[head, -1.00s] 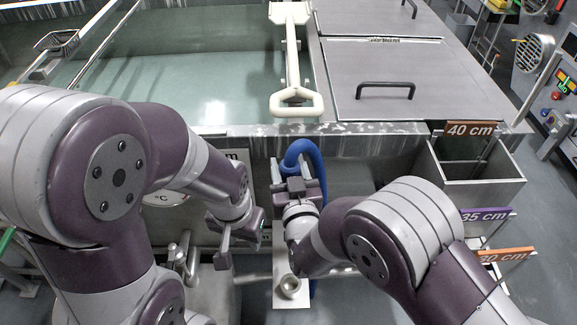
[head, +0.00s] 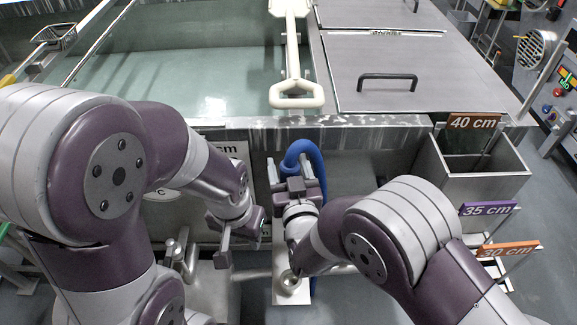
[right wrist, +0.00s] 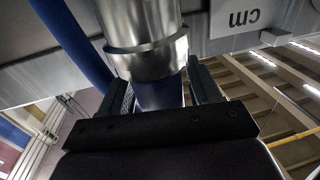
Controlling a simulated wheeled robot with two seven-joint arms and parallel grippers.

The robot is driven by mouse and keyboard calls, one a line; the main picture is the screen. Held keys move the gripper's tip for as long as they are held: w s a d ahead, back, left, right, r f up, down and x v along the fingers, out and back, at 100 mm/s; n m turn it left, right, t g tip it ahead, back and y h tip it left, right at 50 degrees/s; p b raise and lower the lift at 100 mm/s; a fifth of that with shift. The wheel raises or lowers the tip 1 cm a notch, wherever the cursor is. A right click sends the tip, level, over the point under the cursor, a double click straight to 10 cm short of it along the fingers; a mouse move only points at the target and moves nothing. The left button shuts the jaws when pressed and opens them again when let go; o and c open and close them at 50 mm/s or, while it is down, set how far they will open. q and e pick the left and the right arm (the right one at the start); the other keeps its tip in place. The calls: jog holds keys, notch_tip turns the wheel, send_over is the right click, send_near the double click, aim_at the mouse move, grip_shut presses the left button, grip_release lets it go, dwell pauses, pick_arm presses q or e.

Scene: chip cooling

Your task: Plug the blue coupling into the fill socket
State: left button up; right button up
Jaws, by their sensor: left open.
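My right gripper (right wrist: 160,95) has its two dark fingers closed on either side of the blue body of the coupling (right wrist: 158,96), which shows in the right wrist view. A shiny metal collar (right wrist: 145,35) sits against the blue body; I cannot tell whether it belongs to the coupling. In the head view my right gripper (head: 294,187) is beside the blue hose (head: 305,150), and the coupling is hidden. A round metal ring (head: 290,280), possibly the fill socket, is on a narrow plate below it, partly covered by my right arm. My left gripper (head: 238,235) is open and empty.
A large tank (head: 210,95) with a pale handle (head: 297,97) stands ahead, beside grey lids (head: 390,75). Pipes (head: 180,250) lie below my left gripper.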

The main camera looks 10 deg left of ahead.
jog(key=shift+o, duration=0.6)
jog(key=shift+s, duration=0.1)
jog(key=v, duration=1.2)
jog(key=shift+s+d, duration=0.2)
jog(key=shift+s, duration=0.05)
jog(key=w+d+r+m+g+h+p, duration=0.1)
jog(key=w+d+m+g+h+p, duration=0.1)
jog(key=w+d+g+h+p, duration=0.3)
jog(key=w+d+r+m+g+p, duration=0.1)
jog(key=d+g+p, duration=0.15)
jog(key=d, duration=0.45)
jog(key=s+d+r+m+g+h+p, duration=0.1)
jog(key=s+d+g, duration=0.6)
jog(key=d, duration=0.7)
notch_tip(320, 180, up, 2)
jog(key=s+h+p, duration=0.1)
jog(key=s, duration=0.1)
jog(key=shift+s+r+m+g+h+p, duration=0.25)
jog(key=shift+s+m+g+h+p, duration=0.05)
jog(key=shift+m+g+p, duration=0.1)
